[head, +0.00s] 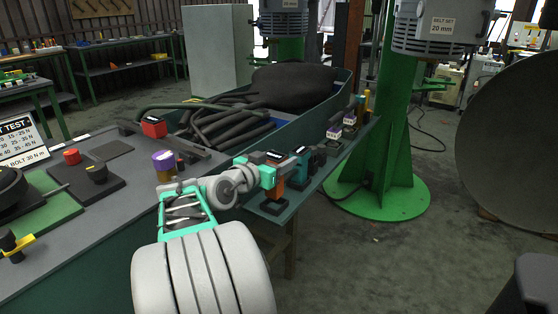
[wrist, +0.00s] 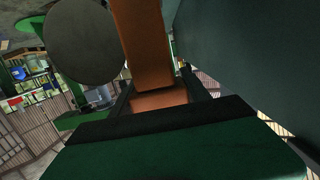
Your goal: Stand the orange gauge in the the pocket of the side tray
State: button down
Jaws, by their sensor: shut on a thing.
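The orange gauge (head: 273,190) is at the near end of the narrow side tray (head: 325,176), roughly upright and right over a black square pocket (head: 272,204). I cannot tell whether its foot is inside the pocket or just above it. My gripper (head: 270,175) is shut on the gauge, and its teal and white wrist partly hides it. In the wrist view the orange body (wrist: 142,45) runs up between the dark fingers of my gripper (wrist: 160,97).
A teal-and-black gauge (head: 304,163) stands close behind on the same tray. Purple-and-white gauges (head: 334,131) and a yellow piece (head: 367,100) stand farther along it. A green pillar (head: 378,110) rises to the right. A bin wall (head: 300,108) borders the tray's left side.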

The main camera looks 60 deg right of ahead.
jog(key=shift+f+b, duration=2)
jog(key=shift+b, duration=0.05)
jog(key=c, duration=0.9)
grip_release()
jog(key=o, duration=0.5)
jog(key=shift+c, duration=0.2)
jog(key=shift+a+f, duration=0.1)
jog(key=shift+f, duration=0.05)
